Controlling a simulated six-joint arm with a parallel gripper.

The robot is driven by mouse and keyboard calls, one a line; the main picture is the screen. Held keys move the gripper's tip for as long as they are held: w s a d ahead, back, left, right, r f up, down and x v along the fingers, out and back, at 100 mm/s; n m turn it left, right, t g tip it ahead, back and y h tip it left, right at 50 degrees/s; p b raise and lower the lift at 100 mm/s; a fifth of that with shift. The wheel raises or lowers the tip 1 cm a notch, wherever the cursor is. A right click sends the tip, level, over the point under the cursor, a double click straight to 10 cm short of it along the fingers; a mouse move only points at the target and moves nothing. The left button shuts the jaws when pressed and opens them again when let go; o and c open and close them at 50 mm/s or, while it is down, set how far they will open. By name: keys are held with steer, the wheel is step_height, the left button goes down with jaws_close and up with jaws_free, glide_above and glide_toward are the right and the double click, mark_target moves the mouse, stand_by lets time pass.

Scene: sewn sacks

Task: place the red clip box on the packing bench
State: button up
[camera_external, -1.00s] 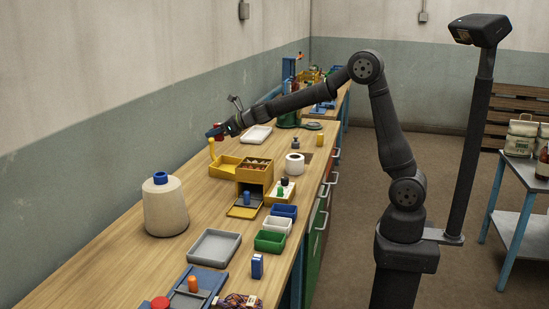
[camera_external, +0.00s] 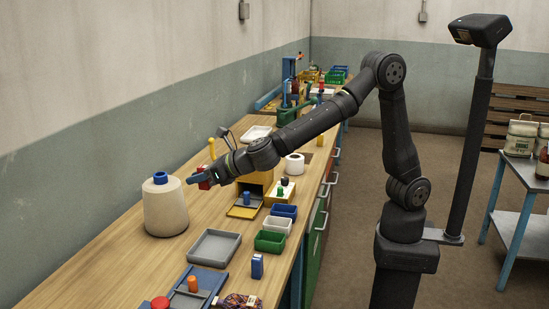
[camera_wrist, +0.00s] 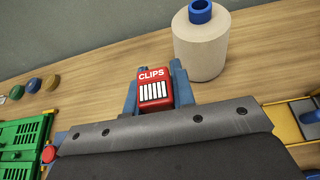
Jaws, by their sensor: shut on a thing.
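The red clip box (camera_wrist: 154,88), marked CLIPS with white stripes, sits between the two blue fingers of my gripper (camera_wrist: 156,92) in the wrist view. The gripper is shut on it. In the external view the box (camera_external: 204,184) shows as a small red patch at my gripper (camera_external: 199,179), partly hidden by the fingers. It is over the long wooden bench (camera_external: 110,262), just right of the cream thread cone. It appears held above the wood; the exact gap is unclear.
The cream cone (camera_external: 166,212) with a blue top stands close by. A grey tray (camera_external: 214,245), a green bin (camera_external: 269,241) and a blue bin (camera_external: 284,211) lie nearer the front. Bare wood lies left of the trays. A side table (camera_external: 521,207) with sacks stands right.

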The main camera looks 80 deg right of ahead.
steer(key=s+a, duration=0.7)
steer(key=s, duration=0.1)
glide_above(245, 288)
step_height(245, 288, down, 17)
steer(key=shift+r, duration=0.2)
steer(key=shift+f, duration=2.35)
steer(key=shift+f, duration=0.15)
steer(key=o, duration=1)
